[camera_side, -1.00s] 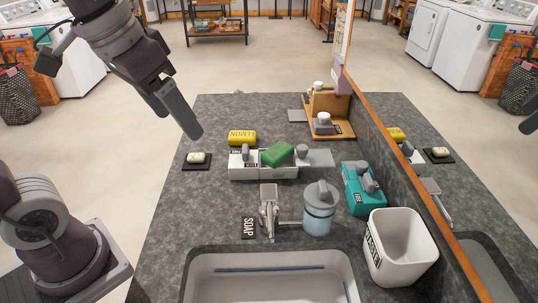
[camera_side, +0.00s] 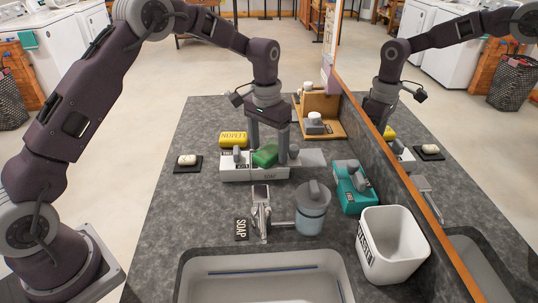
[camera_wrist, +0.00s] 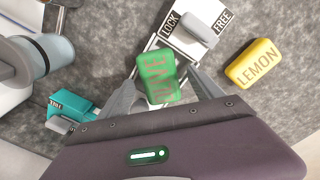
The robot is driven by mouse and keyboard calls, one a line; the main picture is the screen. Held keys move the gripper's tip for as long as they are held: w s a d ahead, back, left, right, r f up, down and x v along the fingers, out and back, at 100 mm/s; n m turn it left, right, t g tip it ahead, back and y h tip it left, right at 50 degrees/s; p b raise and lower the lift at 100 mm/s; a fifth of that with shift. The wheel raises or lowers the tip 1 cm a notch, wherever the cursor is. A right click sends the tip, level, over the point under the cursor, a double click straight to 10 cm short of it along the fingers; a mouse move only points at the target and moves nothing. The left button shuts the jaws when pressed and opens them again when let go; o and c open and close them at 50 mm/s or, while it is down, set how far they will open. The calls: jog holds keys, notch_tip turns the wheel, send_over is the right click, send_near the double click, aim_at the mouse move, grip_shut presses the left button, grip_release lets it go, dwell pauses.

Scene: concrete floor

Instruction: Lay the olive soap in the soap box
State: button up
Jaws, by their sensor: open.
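The green soap (camera_side: 265,155), with partly readable lettering, rests at the top of a long white box (camera_side: 240,174) marked with small labels. The soap also shows in the wrist view (camera_wrist: 161,77); how deep it sits in the box is hidden. My gripper (camera_side: 268,152) points down over the box, fingers open on either side of the green soap. In the wrist view my fingers (camera_wrist: 162,92) flank the soap; I cannot tell if either touches it. A grey knob (camera_wrist: 204,26) stands on the white box by its LOCK and FREE labels.
A yellow LEMON soap (camera_side: 233,138) lies behind the box. A pale soap (camera_side: 187,160) sits on a dark mat at left. A teal box (camera_side: 350,185), a blue-grey dispenser (camera_side: 312,208), a white bin (camera_side: 392,245) and a mirror edge stand at right. The sink (camera_side: 265,280) is in front.

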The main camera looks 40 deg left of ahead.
aim_at(270, 150)
jog(key=shift+f, duration=0.25)
grip_shut()
notch_tip(270, 150, up, 9)
jog(key=shift+r, duration=0.1)
jog(key=m, duration=0.3)
jog(key=shift+d+f+m, duration=0.1)
jog(key=shift+f+m, duration=0.15)
jog(key=shift+m, duration=0.05)
jog(key=m, duration=0.1)
jog(key=f+m, duration=0.1)
jog(key=m, duration=0.1)
jog(key=f+m+y, duration=0.1)
jog(key=m, duration=0.1)
